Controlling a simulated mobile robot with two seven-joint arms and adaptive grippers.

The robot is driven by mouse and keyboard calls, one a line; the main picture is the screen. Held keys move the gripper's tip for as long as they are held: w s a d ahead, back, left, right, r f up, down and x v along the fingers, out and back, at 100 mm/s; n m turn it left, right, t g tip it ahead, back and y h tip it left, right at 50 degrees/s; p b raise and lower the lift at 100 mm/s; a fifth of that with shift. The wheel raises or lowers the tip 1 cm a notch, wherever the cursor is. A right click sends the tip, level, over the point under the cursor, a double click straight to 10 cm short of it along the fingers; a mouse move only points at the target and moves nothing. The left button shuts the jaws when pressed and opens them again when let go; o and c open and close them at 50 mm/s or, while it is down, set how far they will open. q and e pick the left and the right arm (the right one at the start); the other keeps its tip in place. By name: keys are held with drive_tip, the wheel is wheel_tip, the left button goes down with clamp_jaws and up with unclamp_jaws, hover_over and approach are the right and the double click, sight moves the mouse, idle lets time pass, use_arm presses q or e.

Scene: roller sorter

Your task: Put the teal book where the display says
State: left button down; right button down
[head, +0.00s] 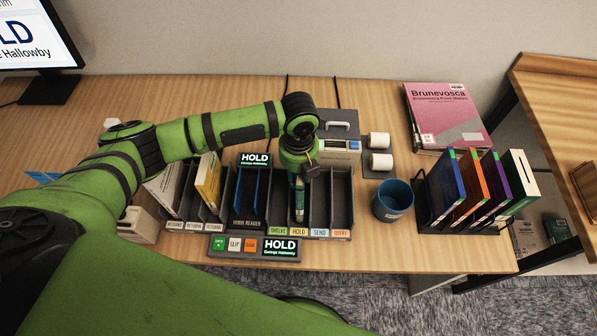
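The teal book (299,207) is upright, its narrow edge toward me, at the HOLD slot of the dark sorter (352,205). My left gripper (298,180) points down from above and is shut on the book's upper part; its fingers are mostly hidden by the wrist. I cannot tell whether the book touches the slot floor. The sorter's labels read SHELVE, HOLD, SEND and QUERY. The small display (281,247) in front reads HOLD with a name under it, and the screen above the book reader (255,160) also reads HOLD. My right gripper is not in view.
Left of the reader, a returns rack (187,226) holds white and yellow books. A blue mug (393,201) stands right of the sorter, near a rack of several coloured books (446,190). A pink book (445,115) lies behind. A monitor (35,40) is at the far left.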

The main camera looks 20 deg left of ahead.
use_arm(q)
drive_tip(key=shift+f, duration=0.35)
drive_tip(key=c, duration=0.9)
unclamp_jaws()
wheel_tip(320, 180, up, 12)
drive_tip(key=shift+r, duration=0.1)
